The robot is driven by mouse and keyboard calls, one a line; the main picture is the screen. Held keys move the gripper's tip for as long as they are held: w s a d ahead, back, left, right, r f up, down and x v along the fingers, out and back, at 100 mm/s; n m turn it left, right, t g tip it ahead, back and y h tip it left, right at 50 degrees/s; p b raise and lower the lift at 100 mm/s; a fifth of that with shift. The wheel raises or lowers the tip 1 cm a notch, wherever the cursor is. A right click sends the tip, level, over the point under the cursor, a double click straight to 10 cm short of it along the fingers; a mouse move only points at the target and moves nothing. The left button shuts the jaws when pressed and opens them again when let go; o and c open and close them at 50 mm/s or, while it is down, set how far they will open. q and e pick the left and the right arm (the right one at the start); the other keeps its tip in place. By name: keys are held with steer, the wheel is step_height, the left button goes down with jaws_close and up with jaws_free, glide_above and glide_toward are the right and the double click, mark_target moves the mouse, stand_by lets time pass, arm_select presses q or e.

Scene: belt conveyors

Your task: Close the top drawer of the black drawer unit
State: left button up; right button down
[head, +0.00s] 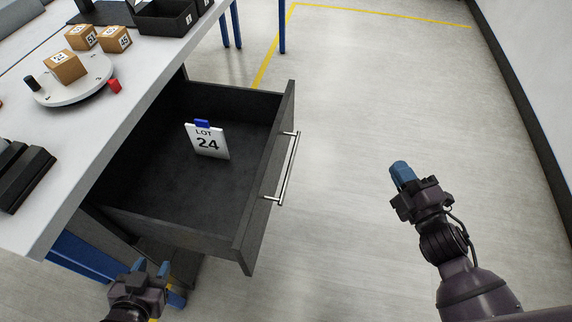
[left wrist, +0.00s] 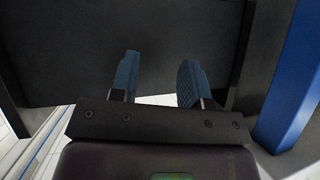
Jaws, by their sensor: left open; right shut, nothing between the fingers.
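The top drawer (head: 262,185) of the black drawer unit (head: 168,262) is pulled far out from under the table. Its bar handle (head: 284,170) is on the front panel, facing right. Inside lies a white card reading LOT 24 (head: 207,142) with a blue clip. My left gripper (head: 152,268) is open and empty, low beside the drawer's near side. In the left wrist view its blue fingers (left wrist: 158,82) are apart in front of a dark panel. My right gripper (head: 400,172) is shut and empty, to the right of the handle and apart from it.
The white table (head: 130,60) carries a round turntable (head: 72,92) with several boxes, and black bins (head: 165,18) at the back. A blue table leg (left wrist: 298,80) stands right in the left wrist view. The floor (head: 345,100) right of the drawer is clear up to the wall.

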steer(key=w+a+f+n+g+y+b, duration=0.4)
steer(key=n+y, duration=0.4)
steer(key=n, duration=0.5)
steer(key=n+g+y+b, duration=0.3)
steer(key=n+g+b, duration=0.65)
steer(key=n, duration=0.95)
glide_toward(278, 163)
steer(key=x, duration=0.7)
steer(key=shift+a+r, duration=0.15)
steer(key=shift+a, duration=0.05)
arm_select(q)
step_height(278, 163, down, 12)
steer(key=s+d+m+g, duration=0.1)
steer(key=shift+s+d+h, duration=0.15)
steer(key=shift+h, duration=0.15)
arm_select(e)
steer(key=shift+a, duration=0.1)
arm_select(q)
steer(key=shift+r, duration=0.15)
